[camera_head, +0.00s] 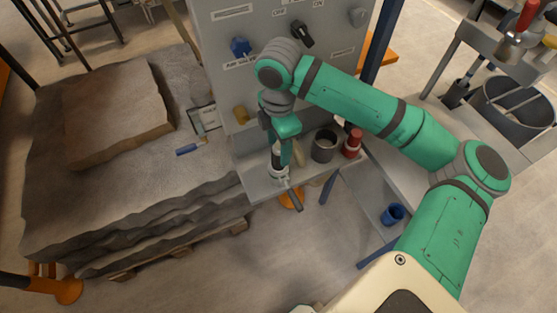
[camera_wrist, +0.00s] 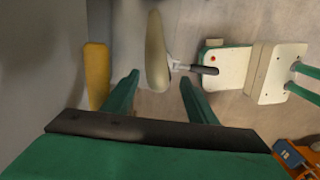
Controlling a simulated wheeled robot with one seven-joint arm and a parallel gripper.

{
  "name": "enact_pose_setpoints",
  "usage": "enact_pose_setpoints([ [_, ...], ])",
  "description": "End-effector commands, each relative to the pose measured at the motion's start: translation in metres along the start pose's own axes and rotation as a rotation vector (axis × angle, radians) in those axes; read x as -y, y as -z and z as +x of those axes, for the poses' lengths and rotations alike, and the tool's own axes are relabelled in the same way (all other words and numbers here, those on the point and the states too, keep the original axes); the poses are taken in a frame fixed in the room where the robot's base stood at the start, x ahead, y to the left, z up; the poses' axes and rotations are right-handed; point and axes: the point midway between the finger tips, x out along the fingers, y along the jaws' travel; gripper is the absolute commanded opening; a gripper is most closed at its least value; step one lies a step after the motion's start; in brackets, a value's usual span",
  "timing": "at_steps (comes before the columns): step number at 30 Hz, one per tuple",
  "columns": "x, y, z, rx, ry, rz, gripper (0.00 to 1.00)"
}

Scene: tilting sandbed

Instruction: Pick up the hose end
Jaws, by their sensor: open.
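My gripper (camera_wrist: 159,77) is open, its two green fingers apart in the wrist view. In the head view my gripper (camera_head: 284,155) points down over the grey shelf at the panel's foot. A pale beige, rounded long piece (camera_wrist: 156,50) lies beyond and between the fingertips; it may be the hose end, but I cannot tell surely. A similar beige piece (camera_head: 299,153) shows beside the gripper in the head view. A yellow piece (camera_wrist: 97,75) is left of the left finger. Nothing is visibly held.
The grey shelf (camera_head: 257,190) also holds a dark cup (camera_head: 324,145) and a red bottle (camera_head: 352,143). The control panel (camera_head: 270,75) stands close behind. The sandbed (camera_head: 120,200) is at left.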

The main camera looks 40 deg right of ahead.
Motion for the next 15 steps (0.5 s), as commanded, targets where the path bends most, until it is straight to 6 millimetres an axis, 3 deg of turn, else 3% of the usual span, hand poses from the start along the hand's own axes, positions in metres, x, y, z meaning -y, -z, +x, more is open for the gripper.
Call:
enact_pose_setpoints([
  [6,0.000,-0.001,0.023,0.000,0.001,0.002,0.52],
  [14,0.000,0.000,0.025,0.000,0.000,0.000,0.52],
  [15,0.000,0.000,0.025,0.000,0.000,0.000,0.45],
])
